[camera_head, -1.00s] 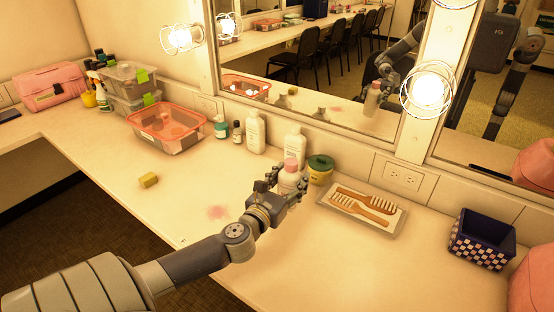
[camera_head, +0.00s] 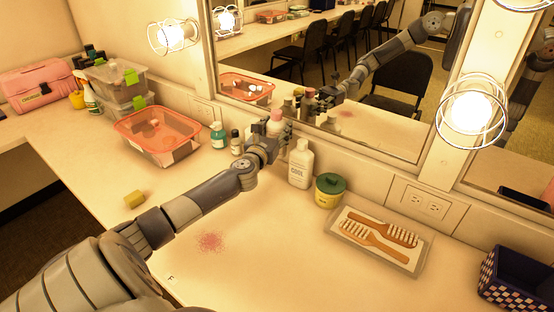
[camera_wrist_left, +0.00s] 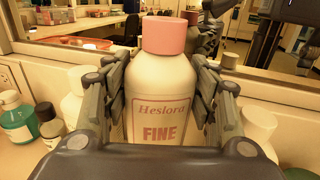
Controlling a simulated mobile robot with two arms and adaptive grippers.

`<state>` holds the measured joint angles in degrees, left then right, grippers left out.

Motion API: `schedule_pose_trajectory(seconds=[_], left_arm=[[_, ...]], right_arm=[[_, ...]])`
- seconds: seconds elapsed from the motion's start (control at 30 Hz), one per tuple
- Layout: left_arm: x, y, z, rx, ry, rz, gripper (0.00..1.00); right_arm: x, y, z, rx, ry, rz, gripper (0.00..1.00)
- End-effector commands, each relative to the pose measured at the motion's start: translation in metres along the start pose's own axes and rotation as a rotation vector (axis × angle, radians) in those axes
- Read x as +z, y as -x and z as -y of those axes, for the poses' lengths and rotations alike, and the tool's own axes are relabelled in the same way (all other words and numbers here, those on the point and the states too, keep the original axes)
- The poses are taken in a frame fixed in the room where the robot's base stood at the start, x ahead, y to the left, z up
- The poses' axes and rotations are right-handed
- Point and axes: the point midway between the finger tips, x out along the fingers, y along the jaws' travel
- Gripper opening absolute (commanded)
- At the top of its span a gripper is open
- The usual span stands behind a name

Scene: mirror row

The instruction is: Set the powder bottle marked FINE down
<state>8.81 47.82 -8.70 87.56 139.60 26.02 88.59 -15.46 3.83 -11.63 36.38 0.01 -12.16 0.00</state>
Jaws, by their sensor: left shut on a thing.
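The powder bottle marked FINE (camera_wrist_left: 160,100) is white with a pink cap and stands upright between my left gripper's fingers in the left wrist view. In the head view its pink cap (camera_head: 275,121) shows above my left gripper (camera_head: 277,138), which hides most of its body. The left gripper is shut on it at the back of the counter, among the row of bottles by the mirror. Its base is hidden, so I cannot tell whether it touches the counter (camera_head: 260,240). My right gripper is not in view.
A white bottle (camera_head: 301,164) and a green-lidded yellow jar (camera_head: 329,190) stand right of the gripper. A teal bottle (camera_head: 218,137) and a small dark-bodied bottle (camera_head: 236,143) stand left. A brush tray (camera_head: 345,237), yellow block (camera_head: 134,199) and pink powder patch (camera_head: 210,242) lie around.

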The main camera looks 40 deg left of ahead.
Motion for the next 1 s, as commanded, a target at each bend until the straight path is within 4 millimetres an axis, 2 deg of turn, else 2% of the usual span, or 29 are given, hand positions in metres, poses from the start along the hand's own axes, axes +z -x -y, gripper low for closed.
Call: schedule_pose_trajectory(seconds=[0.03,0.1,0.2,0.3,0.43,0.53,0.73,0.93,0.97,1.0], left_arm=[[-0.017,0.000,0.000,0.001,0.001,-0.004,0.21],[-0.029,0.000,0.001,0.000,0.003,-0.002,0.21],[-0.041,0.000,0.000,0.001,0.000,0.000,0.21],[-0.048,0.000,0.000,0.000,0.001,0.000,0.21],[-0.069,0.000,0.000,0.000,0.001,-0.002,0.21],[-0.080,0.000,0.000,0.001,0.000,0.000,0.21],[-0.081,0.000,0.000,-0.001,0.001,0.000,0.21],[-0.084,0.000,0.000,-0.001,0.001,0.000,0.21],[-0.084,0.001,0.000,-0.001,0.000,-0.002,0.60],[-0.084,0.001,0.000,-0.001,0.000,-0.002,0.62]], right_arm=[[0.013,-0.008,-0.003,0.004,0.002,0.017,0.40],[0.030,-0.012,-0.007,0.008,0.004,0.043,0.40],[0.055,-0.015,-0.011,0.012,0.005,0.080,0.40],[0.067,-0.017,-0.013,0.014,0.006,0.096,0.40],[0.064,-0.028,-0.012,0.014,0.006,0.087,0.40],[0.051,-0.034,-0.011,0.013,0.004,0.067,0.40],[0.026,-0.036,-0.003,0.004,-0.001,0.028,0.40],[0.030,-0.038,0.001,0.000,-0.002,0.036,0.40],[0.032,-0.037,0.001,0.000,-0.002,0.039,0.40],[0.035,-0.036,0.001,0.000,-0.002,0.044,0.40]])
